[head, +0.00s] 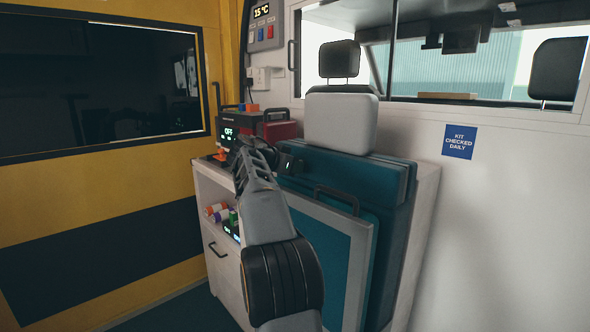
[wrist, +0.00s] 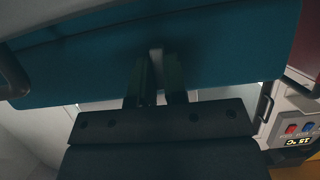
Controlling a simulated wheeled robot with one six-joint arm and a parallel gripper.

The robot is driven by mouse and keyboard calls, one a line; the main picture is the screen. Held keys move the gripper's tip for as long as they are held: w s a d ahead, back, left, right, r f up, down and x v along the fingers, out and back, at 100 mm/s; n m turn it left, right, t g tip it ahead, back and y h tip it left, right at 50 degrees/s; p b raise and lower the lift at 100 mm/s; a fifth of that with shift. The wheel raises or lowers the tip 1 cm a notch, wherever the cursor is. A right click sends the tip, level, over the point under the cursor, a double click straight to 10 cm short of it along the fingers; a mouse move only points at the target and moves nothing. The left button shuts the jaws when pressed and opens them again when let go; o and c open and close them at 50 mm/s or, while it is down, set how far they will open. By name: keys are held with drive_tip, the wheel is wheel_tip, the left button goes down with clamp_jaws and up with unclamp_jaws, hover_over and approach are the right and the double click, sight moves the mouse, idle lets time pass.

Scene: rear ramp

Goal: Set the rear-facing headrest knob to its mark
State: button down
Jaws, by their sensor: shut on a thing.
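The rear-facing seat (head: 345,176) is teal, with a pale grey headrest (head: 340,122) on top. My gripper (head: 290,162) is at the seat's upper left side, just below the headrest. In the wrist view my gripper (wrist: 157,72) has its two dark fingers on either side of a small light grey piece, which looks like the headrest knob (wrist: 156,57), against the teal seat (wrist: 225,45). The gripper is shut on it. In the head view the knob is hidden by my gripper and arm. I cannot make out the mark or the knob's angle in either view.
A red and black device (head: 275,128) and a white cabinet (head: 222,262) stand close left of my arm. A teal panel with a grey frame (head: 350,275) is in front of the seat. A wall control panel (head: 265,28) reads 15 °C. The white wall (head: 490,230) closes the right.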

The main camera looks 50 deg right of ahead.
drive_tip(key=c, duration=1.2)
unclamp_jaws()
drive_tip(key=shift+o, duration=0.2)
drive_tip(key=s+p+v, duration=0.1)
drive_tip(key=p+v, duration=0.1)
drive_tip(key=v, duration=1.1)
drive_tip(key=shift+w+a+r, duration=0.3)
drive_tip(key=shift+w+a, duration=0.05)
drive_tip(key=shift+w, duration=0.1)
